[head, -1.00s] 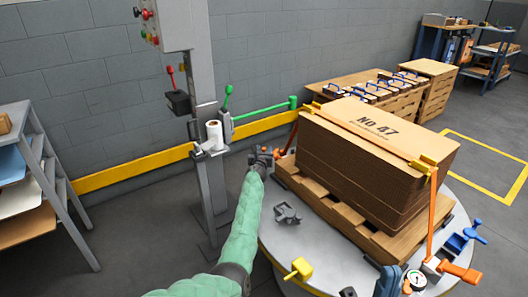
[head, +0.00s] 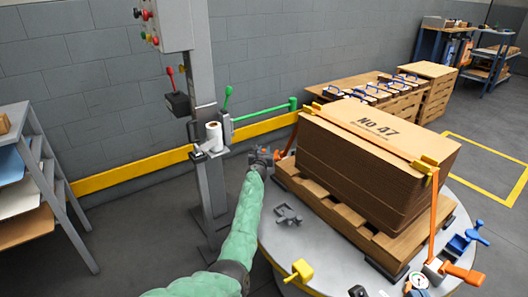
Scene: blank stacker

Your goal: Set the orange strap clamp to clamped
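The orange strap (head: 432,225) runs over the cardboard stack (head: 360,165) and down its right side to a grey clamp body with an orange handle (head: 462,274), low on the right of the round table. The handle points to the right, sloping down. The strap's other end (head: 291,138) drops behind the stack's left side; its fixing there is partly hidden. My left gripper (head: 263,155) is at the table's left rear edge, close beside that end. I cannot tell whether it touches anything, or whether its fingers are open. My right gripper is out of view.
The stack stands on a wooden pallet (head: 340,212) on the round grey table (head: 300,250). A blue clamp (head: 462,243), a yellow clamp (head: 300,271) and a grey bracket (head: 287,214) are around it. A grey post (head: 205,120) stands to the left.

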